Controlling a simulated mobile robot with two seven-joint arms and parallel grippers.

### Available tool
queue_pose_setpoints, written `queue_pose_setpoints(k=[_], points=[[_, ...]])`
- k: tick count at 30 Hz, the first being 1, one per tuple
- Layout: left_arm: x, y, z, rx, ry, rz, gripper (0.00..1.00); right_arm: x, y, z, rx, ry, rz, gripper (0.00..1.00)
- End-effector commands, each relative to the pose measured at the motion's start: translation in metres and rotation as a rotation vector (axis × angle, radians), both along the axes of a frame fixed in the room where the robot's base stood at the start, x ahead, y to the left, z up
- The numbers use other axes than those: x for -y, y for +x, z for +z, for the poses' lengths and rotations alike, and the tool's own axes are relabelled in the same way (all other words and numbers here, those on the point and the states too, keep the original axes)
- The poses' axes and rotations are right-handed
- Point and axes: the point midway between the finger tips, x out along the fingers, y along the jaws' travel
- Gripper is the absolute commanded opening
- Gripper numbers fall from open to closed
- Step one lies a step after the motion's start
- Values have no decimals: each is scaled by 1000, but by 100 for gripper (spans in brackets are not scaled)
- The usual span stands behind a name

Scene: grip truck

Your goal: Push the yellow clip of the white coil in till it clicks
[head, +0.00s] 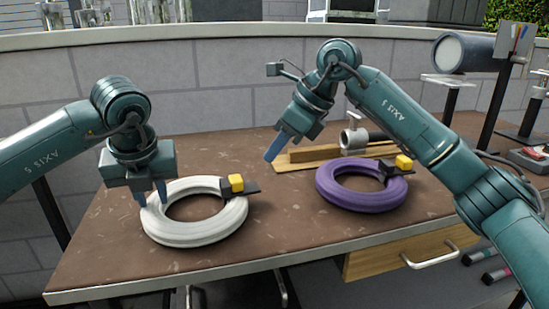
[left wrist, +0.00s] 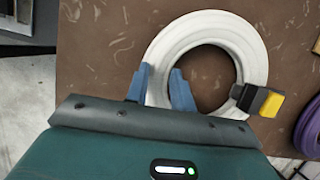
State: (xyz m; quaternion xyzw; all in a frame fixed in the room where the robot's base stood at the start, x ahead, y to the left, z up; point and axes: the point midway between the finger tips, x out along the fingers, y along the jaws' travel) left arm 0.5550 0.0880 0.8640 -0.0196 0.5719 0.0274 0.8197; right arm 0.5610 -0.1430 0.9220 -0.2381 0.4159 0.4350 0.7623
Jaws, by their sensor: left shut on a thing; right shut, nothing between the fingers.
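The white coil (head: 185,231) lies flat on the brown table. Its yellow clip (head: 236,183) sits on a dark holder at the coil's right side; in the left wrist view the clip (left wrist: 271,104) sticks out past the coil's outer edge. My left gripper (head: 152,197) points down and is shut on the left part of the coil's ring, one finger outside and one inside it. The ring (left wrist: 160,60) shows between its fingers in the left wrist view. My right gripper (head: 272,155) is shut and empty, above the table to the right of the clip and apart from it.
A purple coil (head: 345,198) with its own yellow clip (head: 404,161) lies to the right. Behind it are a wooden board (head: 290,162) and a metal fitting (head: 353,137). The table (head: 110,240) is bare between the two coils and along the front edge.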

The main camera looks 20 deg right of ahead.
Motion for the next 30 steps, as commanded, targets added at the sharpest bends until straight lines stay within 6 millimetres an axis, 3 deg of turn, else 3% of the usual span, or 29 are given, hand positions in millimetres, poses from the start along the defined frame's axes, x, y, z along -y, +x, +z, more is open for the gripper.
queue_pose_setpoints(k=[12,23,24,30], points=[[1,-2,-5,-12,4,-4,0,-1,0,39,1,0,-1,0],[1,-2,-5,-12,4,-4,0,0,0,46,-1,0,1,0],[1,-2,-5,-12,4,-4,26,0,0,46,-1,0,1,0],[0,-1,-4,-8,2,-2,42,0,0,46,-1,0,1,0]])
